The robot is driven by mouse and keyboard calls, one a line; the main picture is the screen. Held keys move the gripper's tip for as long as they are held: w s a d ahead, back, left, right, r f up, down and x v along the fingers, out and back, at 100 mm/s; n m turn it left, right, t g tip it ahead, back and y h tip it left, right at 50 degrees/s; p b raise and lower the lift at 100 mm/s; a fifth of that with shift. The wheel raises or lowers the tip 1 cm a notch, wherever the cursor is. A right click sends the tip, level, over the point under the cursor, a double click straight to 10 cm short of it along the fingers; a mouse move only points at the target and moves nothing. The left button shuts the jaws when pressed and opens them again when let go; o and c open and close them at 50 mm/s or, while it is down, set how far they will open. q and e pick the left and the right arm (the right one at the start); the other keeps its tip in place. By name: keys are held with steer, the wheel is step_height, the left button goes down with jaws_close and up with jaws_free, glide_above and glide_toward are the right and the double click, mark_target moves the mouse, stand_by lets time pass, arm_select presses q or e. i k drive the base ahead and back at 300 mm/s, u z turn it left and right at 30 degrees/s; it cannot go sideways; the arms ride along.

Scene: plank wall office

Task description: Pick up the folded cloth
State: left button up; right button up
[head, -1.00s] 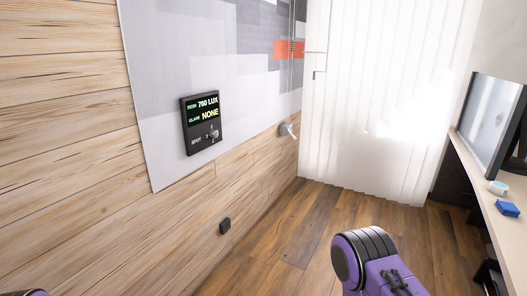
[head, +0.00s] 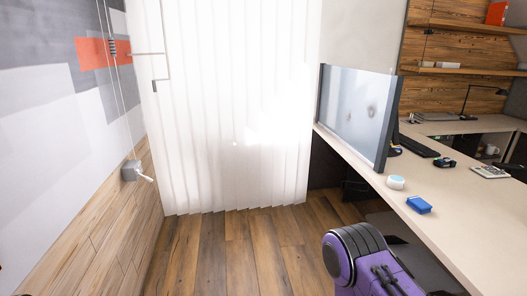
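A small blue block-shaped item (head: 419,205), which looks like the folded cloth, lies on the light desk (head: 440,235) at the right, near its front edge. Its folds are too small to make out. Only a purple and black link of my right arm shows, at the bottom, below and left of the cloth. Neither of my grippers is in view.
A round white and teal object (head: 396,182) sits just behind the cloth. A frosted screen (head: 357,112) stands on the desk's far left end. A keyboard (head: 419,146) and a dark small object (head: 445,162) lie farther back. The wooden floor (head: 235,255) is clear left of the desk.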

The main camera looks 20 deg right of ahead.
mark_target(419, 205)
steer(key=z, duration=1.1)
steer(key=i, duration=1.3)
steer(key=z, duration=0.95)
